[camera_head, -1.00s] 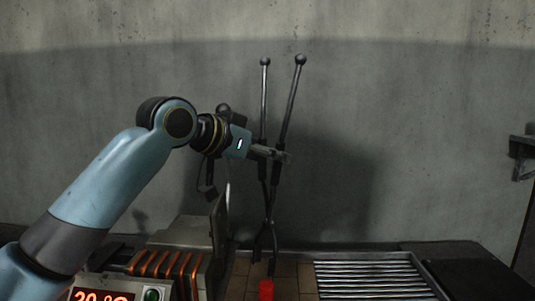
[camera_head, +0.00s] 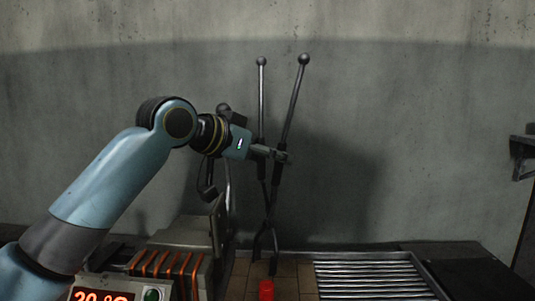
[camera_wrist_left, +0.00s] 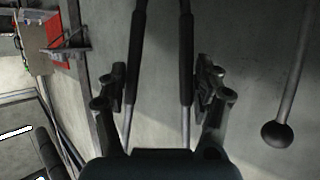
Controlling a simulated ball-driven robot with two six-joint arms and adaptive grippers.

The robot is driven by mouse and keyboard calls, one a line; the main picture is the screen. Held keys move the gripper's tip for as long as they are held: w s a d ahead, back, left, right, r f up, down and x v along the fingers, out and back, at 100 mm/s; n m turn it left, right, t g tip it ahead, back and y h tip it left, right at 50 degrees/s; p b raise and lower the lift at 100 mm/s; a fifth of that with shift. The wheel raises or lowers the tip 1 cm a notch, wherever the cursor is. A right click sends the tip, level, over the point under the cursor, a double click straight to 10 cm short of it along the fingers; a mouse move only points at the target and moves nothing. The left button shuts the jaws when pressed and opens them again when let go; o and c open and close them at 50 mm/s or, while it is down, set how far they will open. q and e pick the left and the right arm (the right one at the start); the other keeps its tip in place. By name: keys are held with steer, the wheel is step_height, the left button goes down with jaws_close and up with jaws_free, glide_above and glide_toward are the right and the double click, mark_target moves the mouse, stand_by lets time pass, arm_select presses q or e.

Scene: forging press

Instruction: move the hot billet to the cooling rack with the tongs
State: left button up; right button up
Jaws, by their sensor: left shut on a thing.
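The tongs (camera_head: 270,200) stand upright with two dark ball-ended handles at the top and their jaws low down. My left gripper (camera_head: 272,154) is shut on the tongs' handles; in the left wrist view both handles run between its fingers (camera_wrist_left: 160,90). The red billet (camera_head: 266,290) is at the bottom edge of the head view, just below the open tong jaws, partly cut off. I cannot tell whether the jaws touch it. The cooling rack (camera_head: 370,279), a frame of metal bars, lies right of the billet. My right gripper is not in view.
A heater (camera_head: 178,250) with glowing orange coils and a red display stands at the lower left. Brown tiles (camera_head: 290,283) lie beside the billet. A ball-ended rod (camera_wrist_left: 292,100) is right of my gripper in the left wrist view. A grey wall is behind.

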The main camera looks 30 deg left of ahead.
arm_select(q)
steer(key=shift+r, duration=0.1)
steer(key=w+n+g+y+p, duration=0.1)
steer(key=n+y+p, duration=0.1)
steer(key=n+y, duration=0.1)
steer(key=w+a+f+n+y+p, duration=0.1)
steer(key=n+y+p, duration=0.2)
steer(key=w+f+n+g+y+p, duration=0.1)
steer(key=n+y+p, duration=0.2)
steer(key=shift+a+g, duration=0.3)
steer(key=shift+a, duration=0.05)
steer(key=shift+s+d+f, duration=0.1)
stand_by(0.4)
